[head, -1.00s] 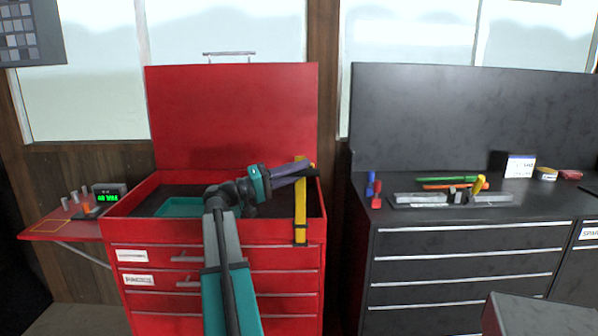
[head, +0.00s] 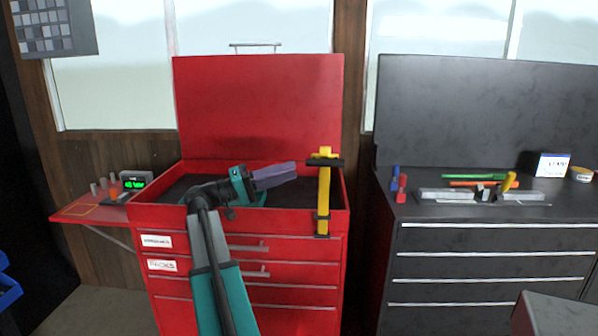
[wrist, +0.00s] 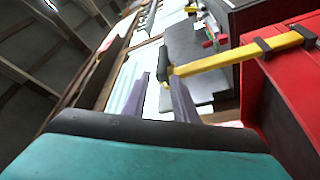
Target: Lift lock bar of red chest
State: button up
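The red chest (head: 325,265) stands left of centre in the head view with its lid up. Its yellow lock bar (head: 323,205) stands upright at the front right corner, with a black crosspiece (head: 330,162) near its top. My gripper (head: 294,170), with purple fingers, is left of the bar at about the height of the crosspiece, apart from it in the head view. In the wrist view the yellow bar (wrist: 235,56) runs in from the right, and its dark crosspiece end shows between and beyond the fingers. The fingers are apart with nothing visibly held.
A red side shelf (head: 80,213) with small pegs and a green-lit display (head: 133,180) is on the left. A black cabinet (head: 480,240) with tools on top stands right of the chest. A grey box corner (head: 560,315) is at the lower right.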

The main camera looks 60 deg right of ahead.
jog(key=shift+v, duration=1)
